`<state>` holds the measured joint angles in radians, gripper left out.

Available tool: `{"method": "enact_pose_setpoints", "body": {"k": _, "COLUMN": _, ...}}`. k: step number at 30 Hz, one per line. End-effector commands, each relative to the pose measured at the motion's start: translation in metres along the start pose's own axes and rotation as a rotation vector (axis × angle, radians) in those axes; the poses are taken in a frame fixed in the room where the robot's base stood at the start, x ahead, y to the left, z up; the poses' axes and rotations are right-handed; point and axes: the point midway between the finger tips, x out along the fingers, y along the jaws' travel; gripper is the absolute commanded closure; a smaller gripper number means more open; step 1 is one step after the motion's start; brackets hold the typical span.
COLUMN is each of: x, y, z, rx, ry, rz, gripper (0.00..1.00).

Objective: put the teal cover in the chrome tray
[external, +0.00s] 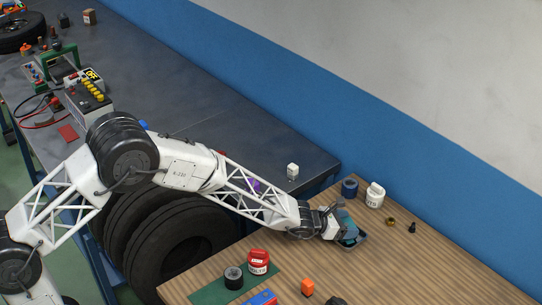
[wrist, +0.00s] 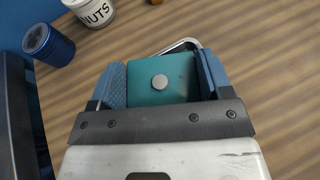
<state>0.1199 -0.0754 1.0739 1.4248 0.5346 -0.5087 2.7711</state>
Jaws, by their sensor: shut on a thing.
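The teal cover (wrist: 160,85), a flat square with a round pale disc in its middle, is between the two blue fingers of my gripper (wrist: 162,80) in the wrist view. My gripper is shut on it. In the external view my gripper (external: 347,230) is at the wooden table, with the teal cover (external: 348,236) partly hidden by it. The chrome tray (external: 360,239) shows as a rim around and below the cover; its rim also shows just beyond the cover in the wrist view (wrist: 181,44). I cannot tell whether the cover touches the tray floor.
A white jar marked NUTS (wrist: 95,10) and a blue cup (wrist: 48,44) stand near the tray. A brass ring (external: 391,221) and a small dark piece (external: 412,227) lie to the right.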

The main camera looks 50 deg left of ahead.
Motion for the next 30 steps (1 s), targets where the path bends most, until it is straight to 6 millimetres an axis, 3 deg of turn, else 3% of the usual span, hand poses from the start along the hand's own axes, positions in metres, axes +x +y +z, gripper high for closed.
{"method": "enact_pose_setpoints", "body": {"k": 16, "x": 0.0037, "y": 0.0, "z": -0.0094, "rx": 0.0, "ry": 0.001, "rz": 0.0, "gripper": 0.53}}
{"method": "enact_pose_setpoints", "body": {"k": 17, "x": 0.0038, "y": 0.0, "z": -0.0097, "rx": 0.0, "ry": 0.001, "rz": 0.0, "gripper": 0.26}}
{"method": "enact_pose_setpoints", "body": {"k": 19, "x": 0.0037, "y": 0.0, "z": -0.0095, "rx": 0.0, "ry": 0.001, "rz": 0.0, "gripper": 0.17}}
{"method": "enact_pose_setpoints", "body": {"k": 30, "x": 0.003, "y": 0.0, "z": -0.0076, "rx": 0.0, "ry": 0.0, "rz": 0.0, "gripper": 0.17}}
